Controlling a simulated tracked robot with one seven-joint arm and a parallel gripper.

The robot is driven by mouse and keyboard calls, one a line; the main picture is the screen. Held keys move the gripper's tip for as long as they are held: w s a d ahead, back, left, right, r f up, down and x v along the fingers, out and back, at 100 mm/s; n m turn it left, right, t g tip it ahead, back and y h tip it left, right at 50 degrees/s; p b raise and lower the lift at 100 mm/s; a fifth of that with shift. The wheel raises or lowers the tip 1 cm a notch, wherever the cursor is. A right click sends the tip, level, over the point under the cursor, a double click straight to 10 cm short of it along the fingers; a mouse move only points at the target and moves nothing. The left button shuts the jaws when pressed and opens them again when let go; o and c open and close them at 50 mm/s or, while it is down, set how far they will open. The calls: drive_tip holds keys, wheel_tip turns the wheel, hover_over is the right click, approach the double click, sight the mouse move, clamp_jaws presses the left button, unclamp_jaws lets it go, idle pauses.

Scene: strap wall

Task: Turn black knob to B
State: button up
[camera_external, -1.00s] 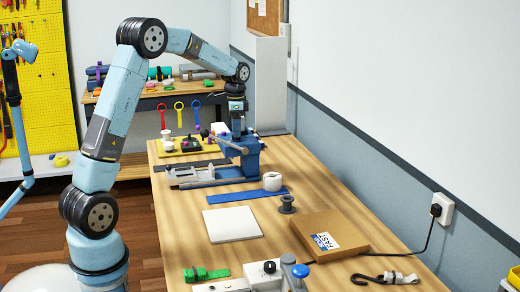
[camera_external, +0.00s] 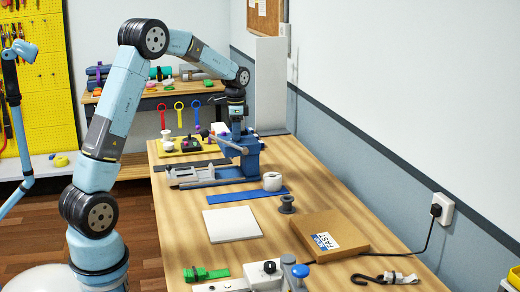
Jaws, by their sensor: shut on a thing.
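My gripper (camera_external: 237,122) points down at the blue vise-like tool (camera_external: 240,150) on the far part of the wooden table. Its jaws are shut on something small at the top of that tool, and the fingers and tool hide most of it. A black round knob (camera_external: 269,267) sits on a white and grey box (camera_external: 262,279) at the table's near edge, well apart from my gripper. Any letter marks on it are too small to read.
A cardboard box (camera_external: 329,236), a white pad (camera_external: 232,223), a dark spool (camera_external: 287,204), a white roll (camera_external: 272,181) and a green strap (camera_external: 205,274) lie on the table (camera_external: 180,235). A black hook (camera_external: 372,279) lies at the near right. The wall bounds the right side.

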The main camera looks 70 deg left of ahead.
drive_tip(key=shift+c, duration=0.8)
drive_tip(key=shift+n, duration=0.3)
drive_tip(key=n, duration=1.1)
drive_tip(key=o, duration=1)
drive_tip(key=shift+o, duration=0.2)
drive_tip(key=shift+r, duration=0.1)
